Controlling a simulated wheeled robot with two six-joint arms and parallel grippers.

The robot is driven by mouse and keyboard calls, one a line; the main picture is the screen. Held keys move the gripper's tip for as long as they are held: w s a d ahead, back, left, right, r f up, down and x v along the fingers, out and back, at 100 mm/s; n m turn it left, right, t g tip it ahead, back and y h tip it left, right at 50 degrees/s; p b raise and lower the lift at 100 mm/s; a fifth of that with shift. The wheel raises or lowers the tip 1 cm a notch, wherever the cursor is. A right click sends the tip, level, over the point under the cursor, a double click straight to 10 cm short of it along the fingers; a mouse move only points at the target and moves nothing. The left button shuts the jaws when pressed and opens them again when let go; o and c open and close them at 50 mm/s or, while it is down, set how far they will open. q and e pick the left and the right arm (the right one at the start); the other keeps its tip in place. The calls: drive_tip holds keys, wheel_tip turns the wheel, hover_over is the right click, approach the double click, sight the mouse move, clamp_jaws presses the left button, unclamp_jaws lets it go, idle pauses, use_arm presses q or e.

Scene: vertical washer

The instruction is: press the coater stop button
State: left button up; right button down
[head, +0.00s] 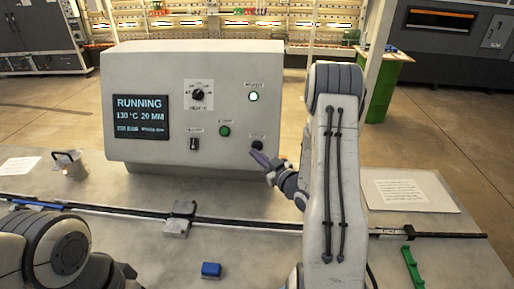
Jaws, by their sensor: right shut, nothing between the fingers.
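The coater control panel (220,75) is a pale box on the bench. Its screen (141,116) reads RUNNING, 130 °C, 20 MM. A dark round button (257,144) sits at the panel's lower right, apparently the stop button; its label is too small to read. A green button (224,131) is to its upper left. My right gripper (262,158) is shut and empty, its tip just below the dark button; I cannot tell whether they touch. My left arm shows at the lower left, but its gripper is not in view.
A dial (198,94), a switch (194,144) and a lit lamp (254,97) are on the panel. A dark rail (245,223) crosses the bench. A blue block (211,270) and a green piece (412,267) lie in front.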

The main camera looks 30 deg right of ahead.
sight(253, 146)
drive_tip(key=w+d+f+b, duration=0.2)
drive_tip(key=w+d+f, duration=0.1)
drive_tip(key=w, duration=0.2)
drive_tip(key=shift+d, duration=0.35)
idle(1.8)
drive_tip(key=shift+w+d+f+b, duration=0.2)
drive_tip(key=shift+w+b, duration=0.1)
drive_tip(key=shift+b, duration=0.1)
drive_tip(key=shift+w+d+f+b, duration=0.25)
drive_tip(key=shift+w+d+b, duration=0.05)
drive_tip(key=shift+w+b, duration=0.1)
idle(0.7)
drive_tip(key=shift+s, duration=0.1)
drive_tip(key=shift+s+a+r, duration=0.45)
drive_tip(key=shift+s+a, duration=0.05)
drive_tip(key=shift+s, duration=0.15)
